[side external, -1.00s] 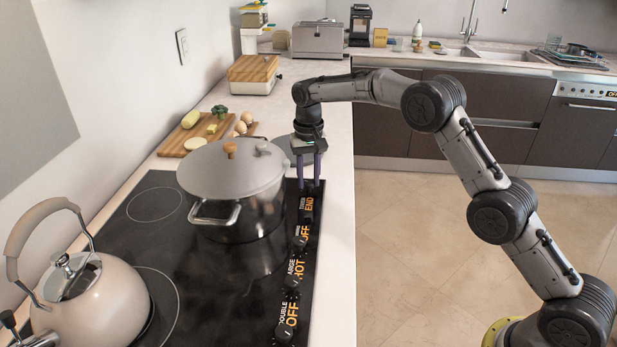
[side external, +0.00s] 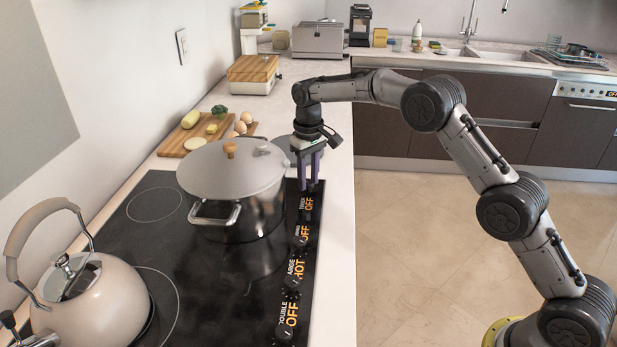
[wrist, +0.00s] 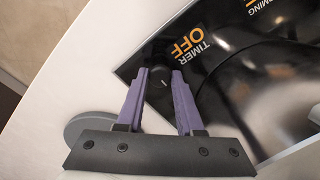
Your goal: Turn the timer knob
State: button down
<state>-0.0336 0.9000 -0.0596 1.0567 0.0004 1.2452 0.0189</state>
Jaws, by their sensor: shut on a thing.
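The timer knob (wrist: 160,82) is a dark round knob with a white mark at the cooktop's far right corner. In the wrist view it sits between the purple fingers of my gripper (wrist: 160,72), which is shut on it. In the side external view my gripper (side external: 309,186) points straight down at the cooktop's right edge, and its fingers mostly hide the knob. The timer label (wrist: 188,46) beside the knob reads OFF in orange; it also shows in the side external view (side external: 308,203).
A lidded steel pot (side external: 235,190) stands close left of my gripper. A kettle (side external: 95,295) is at the front left. Other knobs run along the cooktop's (side external: 215,300) right edge; one label reads HOT. A cutting board (side external: 185,148) with food lies behind the pot.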

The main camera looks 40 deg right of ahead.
aim_at(309, 182)
jog(key=c, duration=0.6)
grip_release()
jog(key=shift+o, duration=0.2)
notch_tip(309, 182, up, 14)
